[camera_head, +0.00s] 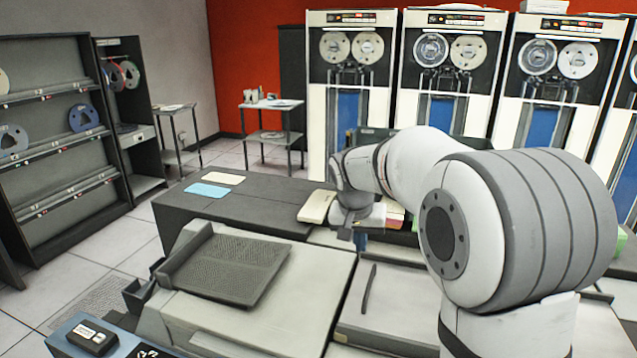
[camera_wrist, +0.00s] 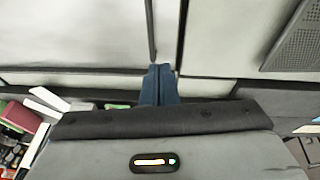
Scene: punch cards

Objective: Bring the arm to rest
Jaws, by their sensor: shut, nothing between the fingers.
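My gripper (camera_head: 361,241) hangs over the middle of the grey machines in the head view, mostly hidden behind my own wrist. My white and grey arm reaches in from the right and bends down to it. In the wrist view the two blue fingers of my gripper (camera_wrist: 159,70) are pressed together with nothing between them. They sit above the seam between pale grey machine panels (camera_wrist: 75,30). No contact with a surface shows, though the exact height of the fingertips cannot be told.
A cream box (camera_head: 317,206) stands left of my gripper. A blue card (camera_head: 208,190) and a cream card (camera_head: 224,178) lie on the dark desk top (camera_head: 180,206). A textured card tray (camera_head: 228,266) is at front left. Tape cabinets (camera_head: 390,150) line the back.

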